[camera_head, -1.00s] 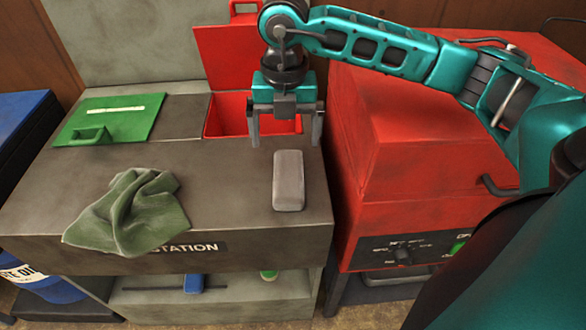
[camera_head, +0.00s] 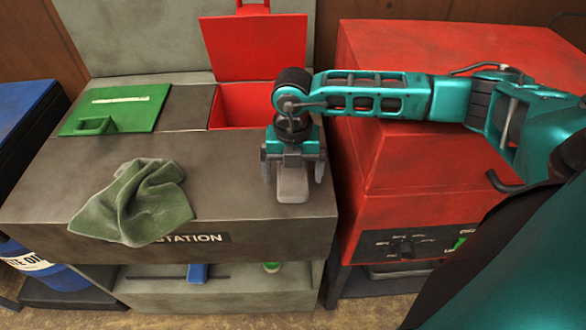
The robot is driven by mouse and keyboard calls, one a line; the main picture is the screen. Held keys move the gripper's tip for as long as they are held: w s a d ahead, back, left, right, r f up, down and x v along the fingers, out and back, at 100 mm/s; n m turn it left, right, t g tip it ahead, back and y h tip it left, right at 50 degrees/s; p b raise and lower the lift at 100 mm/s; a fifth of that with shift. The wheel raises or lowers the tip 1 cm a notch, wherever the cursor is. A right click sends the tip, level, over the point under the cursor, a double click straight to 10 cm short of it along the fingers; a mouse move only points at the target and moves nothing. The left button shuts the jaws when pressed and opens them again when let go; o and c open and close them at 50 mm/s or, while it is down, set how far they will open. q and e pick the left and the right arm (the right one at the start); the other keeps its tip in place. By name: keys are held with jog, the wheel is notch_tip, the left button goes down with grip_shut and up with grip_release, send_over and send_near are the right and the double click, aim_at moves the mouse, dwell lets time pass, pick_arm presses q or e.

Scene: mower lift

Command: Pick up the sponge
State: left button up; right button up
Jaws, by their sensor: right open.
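The sponge (camera_head: 292,188) is a grey block lying on the dark top of the station near its front right edge. My right gripper (camera_head: 293,178) is directly over it, fingers pointing down, one finger on each side of the sponge. The gripper is open, and its body hides the far part of the sponge. I cannot tell whether the fingers touch it. My left gripper is not in view.
A crumpled green cloth (camera_head: 135,205) lies on the station top (camera_head: 225,180) to the left. Behind are a green lid (camera_head: 130,100) and an open red bin (camera_head: 240,105) with its lid raised. A red machine (camera_head: 430,180) stands close on the right.

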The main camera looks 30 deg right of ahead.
aim_at(293, 170)
jog(key=shift+f, duration=0.25)
jog(key=c, duration=1.1)
jog(key=shift+r, duration=0.2)
notch_tip(293, 170, up, 20)
jog(key=shift+f+p, duration=0.15)
jog(key=shift+p, duration=0.2)
